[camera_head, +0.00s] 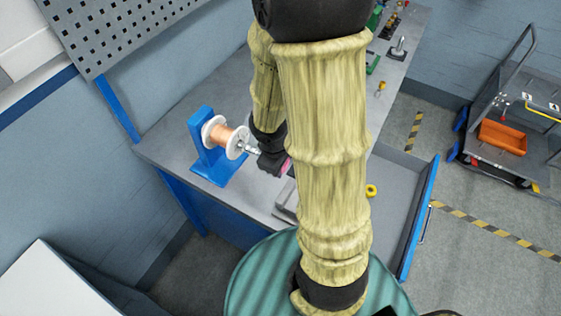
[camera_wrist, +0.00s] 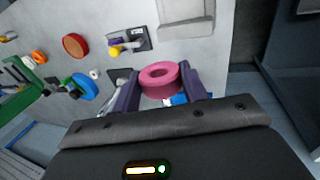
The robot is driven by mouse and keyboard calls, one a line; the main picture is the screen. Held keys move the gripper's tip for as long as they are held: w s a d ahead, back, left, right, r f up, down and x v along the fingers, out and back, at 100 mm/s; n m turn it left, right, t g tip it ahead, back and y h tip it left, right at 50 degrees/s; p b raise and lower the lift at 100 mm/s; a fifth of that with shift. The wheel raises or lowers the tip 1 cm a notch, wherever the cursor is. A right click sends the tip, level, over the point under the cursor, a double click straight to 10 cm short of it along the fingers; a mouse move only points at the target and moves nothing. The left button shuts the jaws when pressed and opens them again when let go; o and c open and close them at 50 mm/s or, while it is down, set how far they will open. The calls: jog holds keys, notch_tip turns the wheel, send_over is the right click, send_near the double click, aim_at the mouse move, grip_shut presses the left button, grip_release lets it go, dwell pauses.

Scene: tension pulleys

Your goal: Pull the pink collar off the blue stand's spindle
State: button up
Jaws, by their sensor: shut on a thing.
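The pink collar (camera_wrist: 160,78) is a thick ring held between the two fingers of my gripper (camera_wrist: 163,92) in the wrist view. In the head view only a small pink part (camera_head: 287,166) shows beside my dark gripper (camera_head: 275,168). The blue stand (camera_head: 209,165) is at the left of the bench, with a copper spool between white flanges (camera_head: 221,136) on it. The silver end of its spindle (camera_head: 251,150) points right, towards my gripper. No spindle shows through the collar in the wrist view; my gripper partly hides the gap in the head view.
My arm covers the middle of the head view. An open drawer (camera_head: 400,222) with a yellow ring (camera_head: 371,190) juts out at the bench front. Small parts and green fixtures stand at the bench's far end. A cart with an orange bin (camera_head: 502,138) stands at right.

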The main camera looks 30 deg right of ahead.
jog(key=shift+d+f+b, duration=0.1)
jog(key=shift+d+b, duration=0.1)
jog(key=shift+b, duration=0.45)
jog(key=shift+s+d+b, duration=0.15)
jog(key=shift+b, duration=0.4)
jog(key=shift+s, duration=0.1)
jog(key=shift+s+d+b, duration=0.2)
jog(key=shift+s+b, duration=0.1)
jog(key=shift+b, duration=0.75)
jog(key=shift+s+d+b, duration=0.3)
jog(key=shift+s+b, duration=0.25)
jog(key=shift+b, duration=0.05)
jog(key=shift+s+d+b, duration=0.25)
jog(key=shift+s+b, duration=0.3)
jog(key=shift+b, duration=0.05)
